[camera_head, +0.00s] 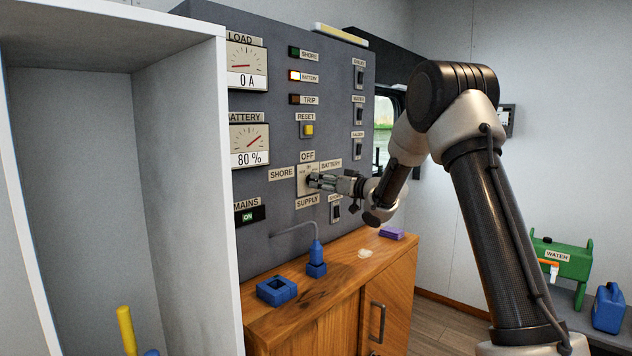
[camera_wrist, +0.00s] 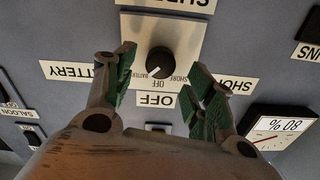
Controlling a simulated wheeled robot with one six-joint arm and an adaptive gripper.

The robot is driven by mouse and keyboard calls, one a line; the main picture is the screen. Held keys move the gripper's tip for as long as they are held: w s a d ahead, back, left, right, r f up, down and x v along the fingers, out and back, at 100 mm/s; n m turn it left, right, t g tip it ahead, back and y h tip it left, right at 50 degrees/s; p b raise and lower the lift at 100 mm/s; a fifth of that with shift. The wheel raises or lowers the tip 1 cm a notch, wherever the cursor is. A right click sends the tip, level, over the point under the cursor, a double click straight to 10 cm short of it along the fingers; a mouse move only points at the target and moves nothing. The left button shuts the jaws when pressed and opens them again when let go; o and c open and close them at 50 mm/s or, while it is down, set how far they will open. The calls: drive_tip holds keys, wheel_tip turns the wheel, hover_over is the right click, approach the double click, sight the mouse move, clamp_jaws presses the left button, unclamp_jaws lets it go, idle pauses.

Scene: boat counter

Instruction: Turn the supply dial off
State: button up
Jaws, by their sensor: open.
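The supply dial is a round black knob (camera_wrist: 160,63) on a pale plate marked OFF, BATTERY and SHORE. The wrist view shows it upside down. A small light mark shows on the knob's lower-left side, but I cannot tell surely which label it points to. My gripper (camera_wrist: 161,68) is open, with one green-padded finger on each side of the knob and gaps to it. In the head view my gripper (camera_head: 315,181) is at the dial plate (camera_head: 301,180) and hides most of the knob. I cannot tell how far the fingertips are from the panel.
On the grey panel (camera_head: 275,150), the BATTERY lamp (camera_head: 295,76) is lit; SHORE (camera_head: 295,52) and TRIP (camera_head: 295,99) look dark. Rocker switches (camera_head: 358,115) line the right. A white partition (camera_head: 232,200) stands left.

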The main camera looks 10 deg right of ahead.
sight(315, 180)
drive_tip(key=shift+x, duration=1.6)
drive_tip(key=c, duration=1)
drive_tip(key=shift+c, duration=0.2)
drive_tip(key=n, duration=0.4)
drive_tip(key=shift+n, duration=2.3)
